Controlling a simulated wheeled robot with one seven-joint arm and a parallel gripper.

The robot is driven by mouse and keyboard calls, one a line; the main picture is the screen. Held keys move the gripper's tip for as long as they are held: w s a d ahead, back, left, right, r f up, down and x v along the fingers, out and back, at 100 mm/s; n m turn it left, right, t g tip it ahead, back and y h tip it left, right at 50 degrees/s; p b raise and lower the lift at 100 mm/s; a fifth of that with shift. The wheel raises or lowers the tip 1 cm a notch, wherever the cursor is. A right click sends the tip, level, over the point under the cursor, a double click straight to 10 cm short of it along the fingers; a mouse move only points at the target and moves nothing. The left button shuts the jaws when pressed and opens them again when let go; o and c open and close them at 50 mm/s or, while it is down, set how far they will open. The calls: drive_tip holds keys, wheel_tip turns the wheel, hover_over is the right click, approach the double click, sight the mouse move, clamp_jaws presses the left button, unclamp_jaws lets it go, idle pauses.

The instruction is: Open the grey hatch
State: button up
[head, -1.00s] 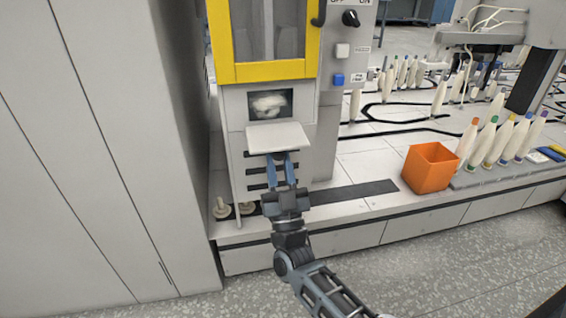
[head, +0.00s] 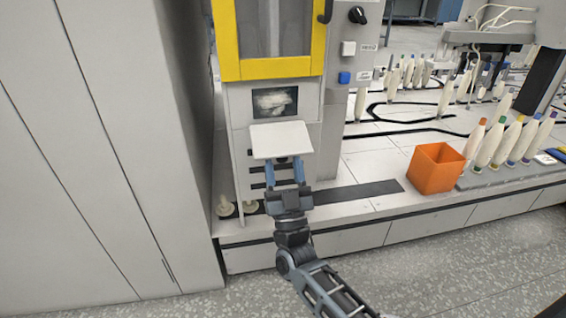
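The grey hatch (head: 281,138) is a pale flap on the front of the machine. It stands tilted outward and down, below a dark opening (head: 274,102) with whitish contents showing inside. My gripper (head: 284,162) is just below the flap's lower edge. Its two blue fingers point up toward that edge and are spread apart with nothing visible between them. The fingertips are partly hidden at the edge, so I cannot tell whether they touch the flap.
A yellow-framed door (head: 270,68) is above the opening. A control panel with a blue button (head: 344,77) is to its right. An orange bin (head: 435,169) and several bobbins with coloured tips stand farther right. A tall pale cabinet (head: 105,150) is close on the left.

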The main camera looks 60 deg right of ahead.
drive_tip(key=v, duration=0.8)
drive_tip(key=shift+p, duration=0.45)
drive_tip(key=shift+d, duration=0.1)
drive_tip(key=shift+w+r, duration=0.1)
